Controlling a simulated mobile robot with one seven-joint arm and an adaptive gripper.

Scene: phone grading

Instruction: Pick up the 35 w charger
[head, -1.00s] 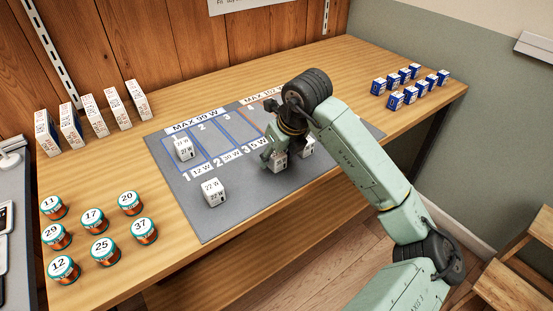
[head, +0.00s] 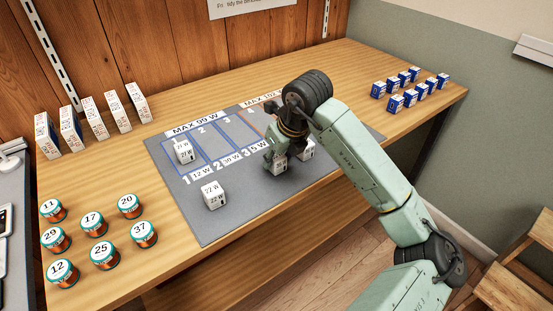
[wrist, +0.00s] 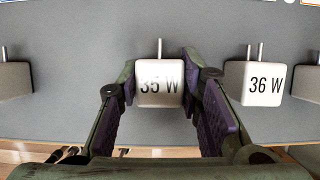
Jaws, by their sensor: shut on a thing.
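The 35 W charger (wrist: 160,87) is a small white block with metal prongs, between my gripper's fingers in the wrist view. My gripper (wrist: 160,100) is shut on it, with purple pads at its two sides. I cannot tell whether the charger is touching the mat. The 36 W charger (wrist: 262,83) stands just to the right, apart from the gripper.
The grey mat (head: 240,210) has marked lanes. A 22 W charger (head: 214,194) and a 27 W charger (head: 184,152) stand on it to the left. Several numbered round cans (head: 93,222), white boxes (head: 95,120) and blue boxes (head: 395,103) stand on the wooden table (head: 330,70).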

